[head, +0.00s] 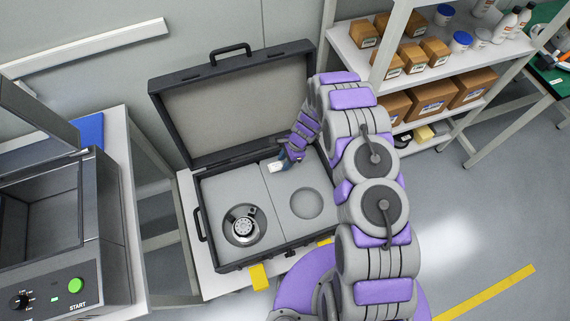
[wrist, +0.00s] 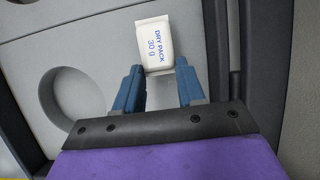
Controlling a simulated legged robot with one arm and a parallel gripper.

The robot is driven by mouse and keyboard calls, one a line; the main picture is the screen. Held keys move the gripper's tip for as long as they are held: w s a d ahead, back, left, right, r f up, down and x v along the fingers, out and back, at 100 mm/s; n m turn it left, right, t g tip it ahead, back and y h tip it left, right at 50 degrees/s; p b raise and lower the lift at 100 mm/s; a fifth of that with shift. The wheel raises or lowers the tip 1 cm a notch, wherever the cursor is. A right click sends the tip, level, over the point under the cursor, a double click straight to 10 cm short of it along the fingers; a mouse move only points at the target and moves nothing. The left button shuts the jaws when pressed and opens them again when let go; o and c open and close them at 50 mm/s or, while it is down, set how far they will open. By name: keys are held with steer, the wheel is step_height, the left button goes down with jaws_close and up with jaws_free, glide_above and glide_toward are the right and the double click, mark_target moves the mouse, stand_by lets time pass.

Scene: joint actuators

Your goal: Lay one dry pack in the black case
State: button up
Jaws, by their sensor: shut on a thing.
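A white dry pack (wrist: 155,46) printed "DRY PACK 30 g" sits between the blue fingertips of my gripper (wrist: 157,75) in the wrist view. My gripper is shut on it. In the head view the pack (head: 275,167) shows small and white at my gripper (head: 285,162), over the grey foam near the hinge side of the case. The black case (head: 201,225) stands open with its lid up. I cannot tell whether the pack touches the foam.
A round metal actuator (head: 243,225) sits in the left foam recess. The right round recess (head: 306,203) is empty. A machine with a green START button (head: 76,285) stands at the left. A shelf (head: 352,57) with cardboard boxes and bottles stands at the right.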

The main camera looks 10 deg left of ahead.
step_height(320, 180, down, 3)
steer(key=shift+s+a+b, duration=0.1)
steer(key=shift+b, duration=0.2)
steer(key=shift+r, duration=0.1)
steer(key=o, duration=1)
steer(key=p+v, duration=0.2)
steer(key=v, duration=1)
